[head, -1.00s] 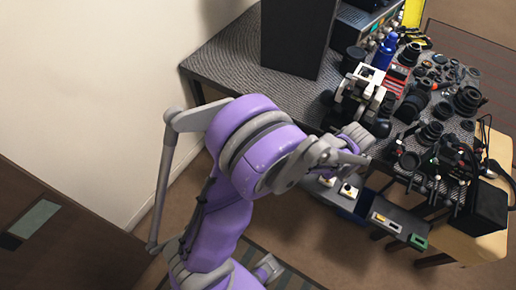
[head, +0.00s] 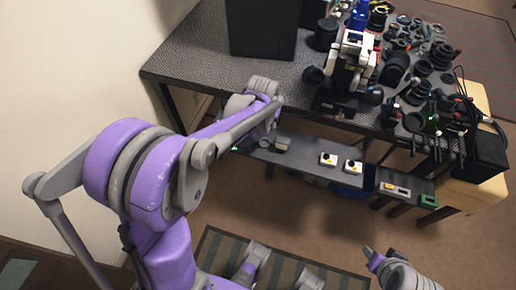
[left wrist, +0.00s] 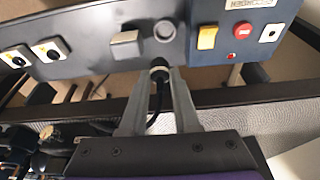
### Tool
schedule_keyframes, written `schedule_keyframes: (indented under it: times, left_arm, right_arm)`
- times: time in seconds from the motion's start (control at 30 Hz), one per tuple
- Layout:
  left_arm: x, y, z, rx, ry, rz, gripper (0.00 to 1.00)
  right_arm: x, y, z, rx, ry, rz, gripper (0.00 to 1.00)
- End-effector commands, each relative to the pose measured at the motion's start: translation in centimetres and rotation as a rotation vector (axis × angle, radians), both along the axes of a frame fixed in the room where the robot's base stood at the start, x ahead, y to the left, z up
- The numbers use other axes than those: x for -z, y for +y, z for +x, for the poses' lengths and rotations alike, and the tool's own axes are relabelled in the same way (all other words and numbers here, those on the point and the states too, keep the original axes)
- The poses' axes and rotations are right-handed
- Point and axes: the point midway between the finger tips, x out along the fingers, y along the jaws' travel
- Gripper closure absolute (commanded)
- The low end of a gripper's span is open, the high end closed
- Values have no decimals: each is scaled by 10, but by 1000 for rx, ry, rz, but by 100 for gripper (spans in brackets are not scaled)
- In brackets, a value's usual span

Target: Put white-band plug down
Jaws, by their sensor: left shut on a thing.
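In the left wrist view my left gripper (left wrist: 160,76) is shut on the white-band plug (left wrist: 159,71), with a pale ring showing between the fingertips. A black cable (left wrist: 155,102) runs back from the plug between the fingers. The plug is just below the lower edge of a dark control panel (left wrist: 205,64), near a round grey socket (left wrist: 165,30). I cannot tell whether the plug touches the panel. In the head view my left forearm reaches the table's front edge, and the plug is hidden.
The panel (left wrist: 100,52) carries a yellow rocker switch (left wrist: 207,37), a red button (left wrist: 239,31) and white-plated switches. In the head view the grey table (head: 196,62) holds a black box (head: 262,28), a white-and-black device (head: 352,58) and many lenses. The tabletop's left part is clear.

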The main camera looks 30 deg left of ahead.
Motion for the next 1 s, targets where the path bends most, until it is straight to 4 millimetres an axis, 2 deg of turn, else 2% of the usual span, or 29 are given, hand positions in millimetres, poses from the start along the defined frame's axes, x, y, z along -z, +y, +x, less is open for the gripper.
schedule_keyframes:
  times: [0.03, 0.2, 0.43, 0.67, 0.87, 1.0]
  left_arm:
    - [5, 6, -1, -15, 0, 1, 100]
    - [13, 15, -1, -36, -1, 1, 100]
    - [54, 15, -1, -36, -2, 1, 100]
    - [72, 15, -1, -35, -2, 1, 100]
    - [100, 15, -1, -35, -2, 1, 100]
    - [102, 15, -1, -35, -2, 1, 100]
  right_arm:
    - [9, 0, 0, 0, 3, 0, 50]
    - [17, 0, 0, 0, 5, 0, 50]
    - [26, 0, 0, 0, 8, 0, 50]
    - [30, 0, 0, 0, 10, 0, 50]
    - [37, 0, 0, 0, 12, 0, 50]
    - [37, 0, 0, 0, 12, 0, 50]
